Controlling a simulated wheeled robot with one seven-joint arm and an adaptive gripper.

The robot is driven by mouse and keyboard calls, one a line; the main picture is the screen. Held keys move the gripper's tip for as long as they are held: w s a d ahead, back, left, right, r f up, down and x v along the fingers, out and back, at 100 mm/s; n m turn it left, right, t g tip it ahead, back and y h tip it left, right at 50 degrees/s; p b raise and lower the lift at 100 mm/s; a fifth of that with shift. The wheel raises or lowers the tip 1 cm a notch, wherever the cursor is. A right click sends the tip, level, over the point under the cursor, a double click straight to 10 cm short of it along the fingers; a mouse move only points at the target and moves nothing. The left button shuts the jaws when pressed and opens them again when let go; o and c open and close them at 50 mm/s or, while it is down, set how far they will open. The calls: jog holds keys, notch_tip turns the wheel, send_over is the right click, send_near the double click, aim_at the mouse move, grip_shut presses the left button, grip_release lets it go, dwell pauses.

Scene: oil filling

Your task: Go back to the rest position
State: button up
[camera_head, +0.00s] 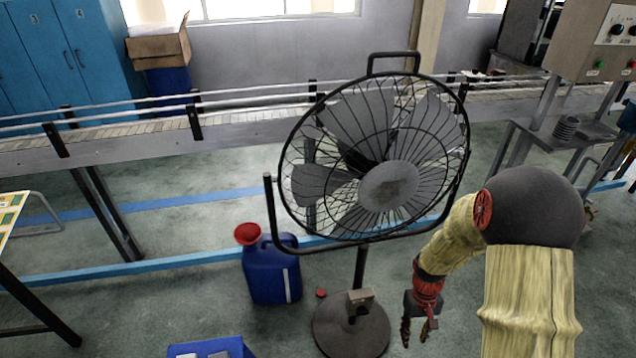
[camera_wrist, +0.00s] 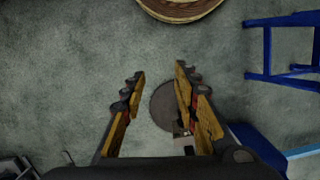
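My arm, with yellowish links and a dark round joint, hangs at the right of the head view. My gripper (camera_head: 418,333) points down at its end, to the right of the fan base. In the wrist view my gripper (camera_wrist: 160,72) has its two fingers spread apart, with nothing held between them. A blue oil can (camera_head: 272,270) stands upright on the floor left of the fan, apart from my gripper. A red funnel (camera_head: 247,233) sits at its top left. A small red cap (camera_head: 321,293) lies on the floor beside the can.
A large black pedestal fan (camera_head: 388,186) stands close to the left of my arm. A conveyor (camera_head: 240,112) runs behind it. A control cabinet (camera_head: 590,45) is at the right. A blue stool (camera_wrist: 267,50) shows in the wrist view.

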jog(key=s+a+r+t+p, duration=0.1)
jog(key=s+r, duration=0.3)
jog(key=r, duration=0.9)
jog(key=s+a+r+t+p, duration=0.1)
jog(key=s+a+r+t, duration=0.3)
jog(key=r, duration=1)
jog(key=s+a+r+t+p, duration=0.2)
jog(key=s+r, duration=0.4)
jog(key=r, duration=0.7)
jog(key=shift+a+r+t, duration=0.3)
jog(key=shift+a+r, duration=0.1)
jog(key=shift+a, duration=0.35)
